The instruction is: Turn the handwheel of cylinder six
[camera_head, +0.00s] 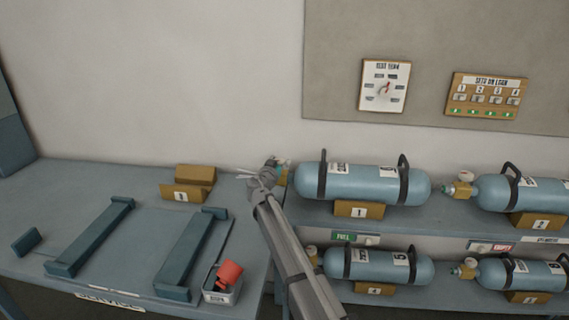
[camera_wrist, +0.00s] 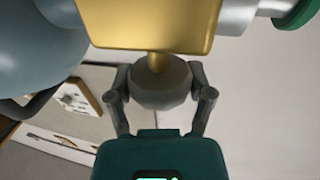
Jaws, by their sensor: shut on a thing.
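My gripper (camera_head: 267,172) is at the valve end of the blue cylinder (camera_head: 375,184) on the upper left cradle of the rack. In the wrist view my gripper (camera_wrist: 159,76) has its two fingers on either side of a grey faceted handwheel (camera_wrist: 160,92), shut on it. The handwheel sits on a short brass stem under the brass valve body (camera_wrist: 150,22). The cylinder's blue end (camera_wrist: 50,35) shows at upper left.
More cylinders lie on the rack, including the upper right one (camera_head: 525,193). On the left, a bench (camera_head: 75,185) carries an empty cradle block (camera_head: 188,193), two dark rails and a tray with a red item (camera_head: 229,272). A dial board (camera_head: 384,86) hangs on the wall.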

